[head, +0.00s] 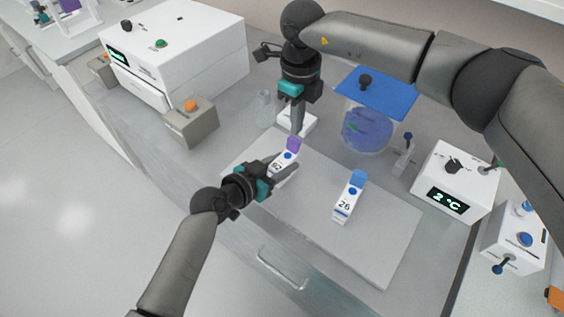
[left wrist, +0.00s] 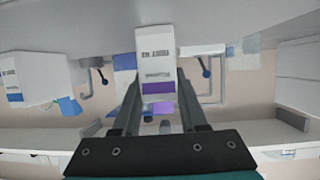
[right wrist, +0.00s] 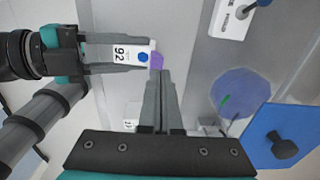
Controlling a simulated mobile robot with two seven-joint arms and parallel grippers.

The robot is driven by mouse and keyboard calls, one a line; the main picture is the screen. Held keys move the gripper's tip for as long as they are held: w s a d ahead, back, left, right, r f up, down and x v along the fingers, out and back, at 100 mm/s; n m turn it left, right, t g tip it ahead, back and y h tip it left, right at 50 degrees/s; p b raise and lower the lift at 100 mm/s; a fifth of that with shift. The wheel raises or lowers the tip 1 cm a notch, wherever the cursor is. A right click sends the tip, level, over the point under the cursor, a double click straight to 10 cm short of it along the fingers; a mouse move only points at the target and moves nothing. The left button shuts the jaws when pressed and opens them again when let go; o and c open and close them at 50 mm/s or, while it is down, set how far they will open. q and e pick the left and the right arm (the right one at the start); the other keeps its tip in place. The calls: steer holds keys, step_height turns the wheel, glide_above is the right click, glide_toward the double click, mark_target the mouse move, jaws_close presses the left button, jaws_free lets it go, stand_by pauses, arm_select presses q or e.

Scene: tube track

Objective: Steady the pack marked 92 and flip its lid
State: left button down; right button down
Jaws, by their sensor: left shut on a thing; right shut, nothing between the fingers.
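The pack marked 92 (head: 281,167) is a small white carton with a blue dot and a purple lid (head: 293,144) at its far end. It stands on the pale board, and it also shows in the right wrist view (right wrist: 121,54) and left wrist view (left wrist: 156,48). My left gripper (head: 284,172) is shut on its sides. My right gripper (head: 298,132) is shut and empty, its fingertips close by the purple lid (right wrist: 156,61); I cannot tell whether they touch. How far the lid is open is unclear.
A second white pack marked 26 (head: 347,203) with a blue lid stands to the right on the board (head: 385,240). Behind are a blue-lidded round container (head: 368,128) and a glass flask (head: 264,108). A box reading 2 °C (head: 455,178) stands right. The board's front is clear.

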steer(key=shift+w+d, duration=0.8)
steer(key=shift+w, duration=0.2)
steer(key=shift+f, duration=0.15)
steer(key=shift+f, duration=1.8)
steer(key=shift+s, duration=0.1)
steer(key=shift+s+a+r, duration=0.45)
steer(key=shift+s+a, duration=0.3)
steer(key=shift+s, duration=0.1)
